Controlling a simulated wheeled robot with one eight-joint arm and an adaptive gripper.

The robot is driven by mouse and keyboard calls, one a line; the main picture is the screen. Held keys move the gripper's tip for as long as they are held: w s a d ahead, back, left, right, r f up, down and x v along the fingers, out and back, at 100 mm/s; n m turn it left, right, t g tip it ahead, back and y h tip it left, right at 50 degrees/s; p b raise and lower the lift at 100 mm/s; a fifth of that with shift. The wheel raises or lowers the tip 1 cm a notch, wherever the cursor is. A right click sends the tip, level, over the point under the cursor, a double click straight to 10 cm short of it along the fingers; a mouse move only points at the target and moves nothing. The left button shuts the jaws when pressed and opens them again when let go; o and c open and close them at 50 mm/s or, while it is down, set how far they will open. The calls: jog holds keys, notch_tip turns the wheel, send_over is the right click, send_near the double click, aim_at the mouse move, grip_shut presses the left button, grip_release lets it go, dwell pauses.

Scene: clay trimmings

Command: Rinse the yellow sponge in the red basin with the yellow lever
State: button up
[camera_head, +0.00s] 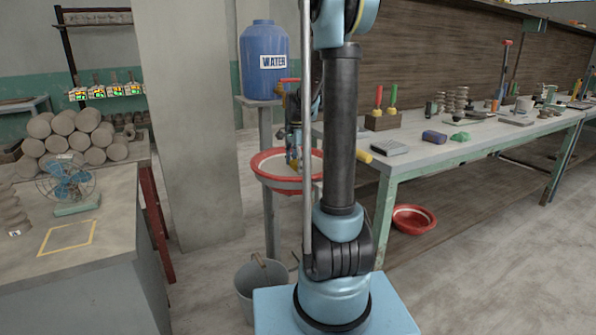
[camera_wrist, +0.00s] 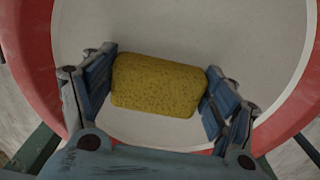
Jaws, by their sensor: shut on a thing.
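In the wrist view my gripper (camera_wrist: 157,88) is shut on the yellow sponge (camera_wrist: 155,86), one finger against each short end. The sponge is over the pale inside of the red basin (camera_wrist: 40,50); I cannot tell whether it touches the bottom. In the head view the red basin (camera_head: 263,178) stands below the blue water barrel (camera_head: 264,60), partly hidden by my arm. My gripper (camera_head: 293,160) is over the basin there, and the sponge is hard to make out.
A workbench (camera_head: 440,150) with tools and small pots stands to the right. A second red basin (camera_head: 413,219) is beneath it. A grey bucket (camera_head: 262,285) stands on the floor below the basin. A table with a fan (camera_head: 70,183) is at the left.

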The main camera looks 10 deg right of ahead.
jog(key=shift+r, duration=0.1)
jog(key=shift+r, duration=4.5)
